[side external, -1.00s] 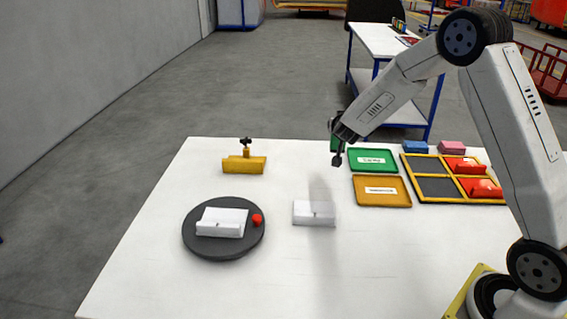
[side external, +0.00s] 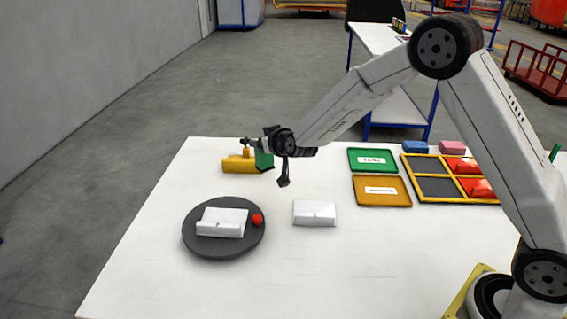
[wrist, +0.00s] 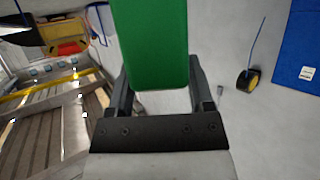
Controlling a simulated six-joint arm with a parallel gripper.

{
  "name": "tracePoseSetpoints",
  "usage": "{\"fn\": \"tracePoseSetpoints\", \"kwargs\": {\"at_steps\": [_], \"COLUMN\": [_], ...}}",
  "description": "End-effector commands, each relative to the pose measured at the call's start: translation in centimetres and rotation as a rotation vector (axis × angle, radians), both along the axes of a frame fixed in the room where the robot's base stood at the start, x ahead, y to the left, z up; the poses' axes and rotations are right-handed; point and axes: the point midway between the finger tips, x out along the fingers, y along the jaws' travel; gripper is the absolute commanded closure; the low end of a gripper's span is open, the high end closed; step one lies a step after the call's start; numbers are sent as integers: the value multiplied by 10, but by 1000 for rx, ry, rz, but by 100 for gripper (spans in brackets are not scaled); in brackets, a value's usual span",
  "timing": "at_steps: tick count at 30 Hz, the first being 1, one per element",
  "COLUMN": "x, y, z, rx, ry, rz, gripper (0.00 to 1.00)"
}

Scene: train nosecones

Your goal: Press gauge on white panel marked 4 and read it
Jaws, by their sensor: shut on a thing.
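My gripper (side external: 266,146) is shut on a green block (side external: 264,160). The green block also shows between the two fingers in the wrist view (wrist: 152,45). I cannot tell whether it is the gauge. The gripper is raised beside a yellow stand (side external: 238,164) with a dark knob on top, and partly overlaps it in the side view. One white panel (side external: 221,223) lies on a round dark turntable (side external: 222,251) with a red knob (side external: 257,220). Another white panel (side external: 314,214) lies on the table to its right. No number is readable on either.
A green tray (side external: 373,168) and an orange tray (side external: 382,204), both labelled, lie right of centre. A yellow-framed rack (side external: 433,199) with red parts stands farther right, with blue (side external: 415,147) and pink (side external: 452,147) blocks behind. The table's front is clear.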

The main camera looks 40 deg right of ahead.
Motion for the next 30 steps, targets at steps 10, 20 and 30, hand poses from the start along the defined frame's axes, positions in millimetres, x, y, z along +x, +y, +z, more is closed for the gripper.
{"fn": "tracePoseSetpoints", "kwargs": {"at_steps": [10,20,30], "x": [-5,-13,-13], "y": [113,152,152], "z": [-8,-12,-16], "rx": [0,1,0], "ry": [-1,-2,-1], "rz": [299,404,405], "gripper": [100,100,100]}}
